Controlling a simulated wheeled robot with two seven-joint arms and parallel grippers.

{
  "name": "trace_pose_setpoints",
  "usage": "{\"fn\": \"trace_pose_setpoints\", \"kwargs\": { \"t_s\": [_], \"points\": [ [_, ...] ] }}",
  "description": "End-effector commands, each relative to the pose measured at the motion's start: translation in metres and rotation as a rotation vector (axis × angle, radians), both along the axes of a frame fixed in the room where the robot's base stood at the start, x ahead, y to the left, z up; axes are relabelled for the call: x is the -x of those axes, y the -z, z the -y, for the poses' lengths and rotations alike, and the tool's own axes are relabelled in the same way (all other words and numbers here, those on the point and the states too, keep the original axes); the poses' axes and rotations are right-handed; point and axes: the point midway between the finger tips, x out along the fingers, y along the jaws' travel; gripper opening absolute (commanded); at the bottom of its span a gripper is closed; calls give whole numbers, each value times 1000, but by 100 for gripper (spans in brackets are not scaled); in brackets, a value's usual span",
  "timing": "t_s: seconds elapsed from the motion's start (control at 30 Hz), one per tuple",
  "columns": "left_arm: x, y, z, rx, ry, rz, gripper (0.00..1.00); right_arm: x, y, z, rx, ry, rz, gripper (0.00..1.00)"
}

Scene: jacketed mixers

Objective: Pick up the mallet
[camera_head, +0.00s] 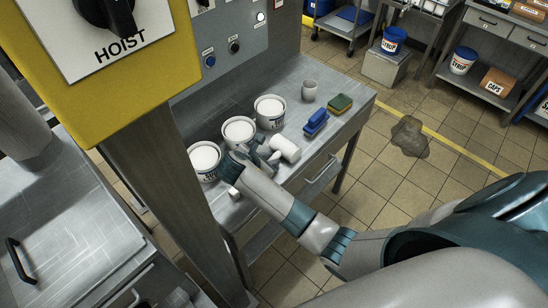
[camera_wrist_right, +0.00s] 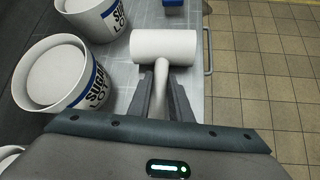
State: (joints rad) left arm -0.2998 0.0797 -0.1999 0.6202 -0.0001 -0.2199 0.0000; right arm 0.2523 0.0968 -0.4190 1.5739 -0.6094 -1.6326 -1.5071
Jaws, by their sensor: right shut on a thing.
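The mallet is white, with a thick cylindrical head (camera_head: 285,148) and a thinner handle. In the wrist view its head (camera_wrist_right: 163,47) lies crosswise ahead of my right gripper, and its handle runs back between the fingers. My right gripper (camera_head: 264,156) is shut on the handle; it also shows in the wrist view (camera_wrist_right: 163,88). The mallet is at the bench's front edge, beside the tubs. I cannot tell whether it touches the bench top. The rear of the handle is hidden by the gripper body. My left gripper is not in view.
White tubs stand on the metal bench (camera_head: 297,93), the nearest sugar tub (camera_head: 204,161) close to my right gripper. A blue brush (camera_head: 316,122), a grey cup (camera_head: 309,91) and a sponge (camera_head: 340,104) lie farther along.

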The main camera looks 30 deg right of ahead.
Motion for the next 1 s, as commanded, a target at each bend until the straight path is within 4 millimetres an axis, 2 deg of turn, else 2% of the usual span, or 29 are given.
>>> {"fn": "trace_pose_setpoints", "kwargs": {
  "t_s": [0.33,0.57,1.0],
  "points": [
    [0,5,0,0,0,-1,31,-2,-10,0,0,0,5,0],
    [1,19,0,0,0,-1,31,-2,-38,0,-1,-1,9,0],
    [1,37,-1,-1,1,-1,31,53,-79,40,1,0,6,0]
  ]
}}
